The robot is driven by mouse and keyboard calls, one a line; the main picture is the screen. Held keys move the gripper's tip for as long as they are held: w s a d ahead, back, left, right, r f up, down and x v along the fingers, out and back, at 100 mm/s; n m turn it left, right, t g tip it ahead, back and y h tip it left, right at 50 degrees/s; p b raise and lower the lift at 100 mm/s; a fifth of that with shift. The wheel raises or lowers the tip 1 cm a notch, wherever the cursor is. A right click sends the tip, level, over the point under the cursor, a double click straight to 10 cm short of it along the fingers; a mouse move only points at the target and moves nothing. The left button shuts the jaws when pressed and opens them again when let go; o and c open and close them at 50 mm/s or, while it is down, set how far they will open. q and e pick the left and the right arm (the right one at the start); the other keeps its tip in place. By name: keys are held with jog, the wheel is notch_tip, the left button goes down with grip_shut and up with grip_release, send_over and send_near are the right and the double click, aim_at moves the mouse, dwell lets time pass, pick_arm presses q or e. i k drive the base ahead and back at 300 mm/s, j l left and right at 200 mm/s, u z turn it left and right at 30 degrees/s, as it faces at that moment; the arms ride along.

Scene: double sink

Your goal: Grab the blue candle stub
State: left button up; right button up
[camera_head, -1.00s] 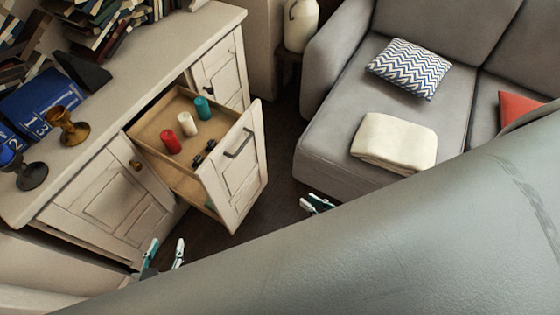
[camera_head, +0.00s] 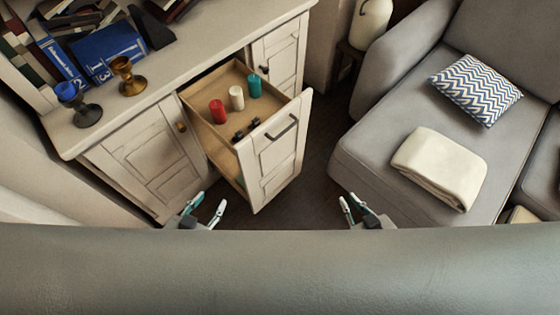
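A short blue candle stub (camera_head: 66,91) sits in a dark candle holder (camera_head: 87,114) on the cabinet top (camera_head: 190,65) at the left. My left gripper (camera_head: 211,199) is open and empty, low in front of the cabinet, right of and well apart from the stub. My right gripper (camera_head: 348,197) looks open and empty, over the floor near the sofa. A red candle (camera_head: 217,112), a white candle (camera_head: 237,98) and a teal candle (camera_head: 254,86) stand in the open drawer (camera_head: 205,128).
A brass candle holder (camera_head: 128,77) stands beside the dark one, with blue books (camera_head: 108,52) behind. The pulled-out drawer front (camera_head: 275,150) juts out before the cabinet. A grey sofa (camera_head: 390,130) stands at the right, with dark floor (camera_head: 312,165) between.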

aim_at(65, 91)
jog(key=u, duration=1.5)
